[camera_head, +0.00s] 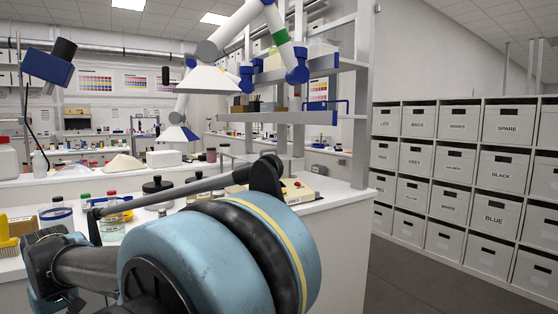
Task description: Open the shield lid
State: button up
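I cannot make out a shield lid for certain. My large blue arm joint fills the lower middle of the camera_head view and hides part of the bench. A slim grey bar runs above it from the left to a dark, blocky end piece; this may be my gripper (267,178), but its fingers are not clear. Beside it on the bench is a cream-yellow unit (297,190) with a red button, partly hidden behind the dark piece and my arm. I cannot tell whether they touch, or whether anything is held.
The white bench (338,200) is bare towards its right end. A dark-lidded jar (157,192) and other jars stand behind the grey bar. A yellow brush (8,240) is at the left edge. Shelves of labelled boxes (494,214) line the right wall, with open floor before them.

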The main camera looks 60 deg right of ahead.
aim_at(261, 152)
jog(key=z, duration=1.55)
jog(key=k, duration=0.95)
jog(key=z, duration=0.4)
jog(key=i, duration=1)
